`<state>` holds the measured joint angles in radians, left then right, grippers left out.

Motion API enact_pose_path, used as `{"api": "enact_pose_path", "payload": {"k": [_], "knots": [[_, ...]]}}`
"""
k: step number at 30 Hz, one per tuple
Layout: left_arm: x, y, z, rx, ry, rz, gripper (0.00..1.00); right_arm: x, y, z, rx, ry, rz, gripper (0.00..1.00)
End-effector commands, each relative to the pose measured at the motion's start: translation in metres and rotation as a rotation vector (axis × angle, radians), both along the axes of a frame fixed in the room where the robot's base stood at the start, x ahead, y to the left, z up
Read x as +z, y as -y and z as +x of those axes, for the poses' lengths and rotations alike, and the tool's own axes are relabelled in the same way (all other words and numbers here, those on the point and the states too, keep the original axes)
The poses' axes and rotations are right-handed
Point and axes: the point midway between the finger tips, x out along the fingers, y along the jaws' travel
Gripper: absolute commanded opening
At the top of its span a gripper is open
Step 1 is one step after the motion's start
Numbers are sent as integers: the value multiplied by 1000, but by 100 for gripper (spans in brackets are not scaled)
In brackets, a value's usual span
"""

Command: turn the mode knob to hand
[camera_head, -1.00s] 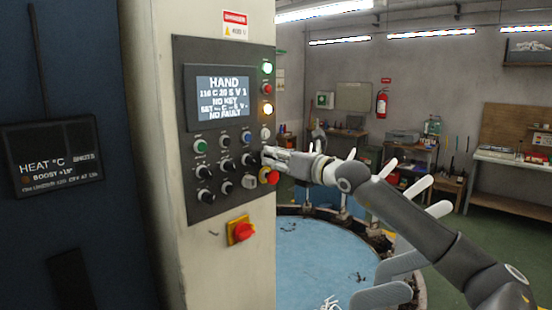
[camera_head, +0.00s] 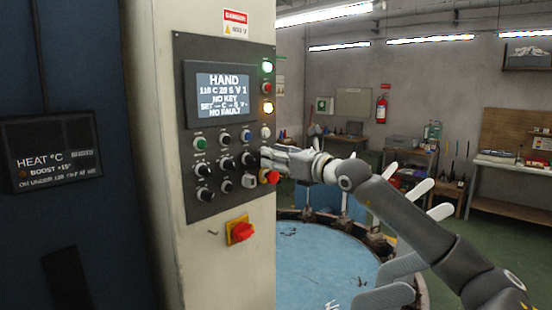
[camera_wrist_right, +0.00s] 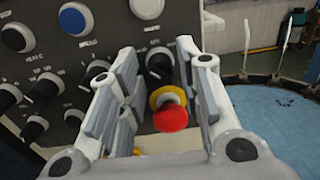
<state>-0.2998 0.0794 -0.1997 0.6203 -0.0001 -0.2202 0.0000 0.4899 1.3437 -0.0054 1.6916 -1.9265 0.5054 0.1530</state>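The grey control panel (camera_head: 215,217) stands on a cream cabinet. Its screen (camera_head: 222,95) reads HAND at the top and NO FAULT at the bottom. My right gripper (camera_head: 266,157) is at the panel's right edge. In the right wrist view its two fingers (camera_wrist_right: 164,75) are spread apart, with a black knob (camera_wrist_right: 160,62) between and beyond the tips. I cannot tell whether they touch it. The knob's label is not readable, and my gripper hides it in the head view. My left gripper is not in view.
A red emergency stop (camera_wrist_right: 170,117) on a yellow base sits just below the knob, between the fingers. Other black knobs (camera_head: 226,164) and buttons (camera_head: 200,145) are close to the left. A red rotary switch (camera_head: 241,231) is lower. A round blue table (camera_head: 320,265) stands right.

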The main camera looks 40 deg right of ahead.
Motion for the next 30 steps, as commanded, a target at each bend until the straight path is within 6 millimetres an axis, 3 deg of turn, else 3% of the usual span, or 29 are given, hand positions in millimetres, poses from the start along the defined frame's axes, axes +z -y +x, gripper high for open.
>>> {"api": "enact_pose_path", "payload": {"k": [14,30], "knots": [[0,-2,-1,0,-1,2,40,-1,0,-2,0,-2,1,42],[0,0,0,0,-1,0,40,-3,1,-28,1,-4,2,42]]}}
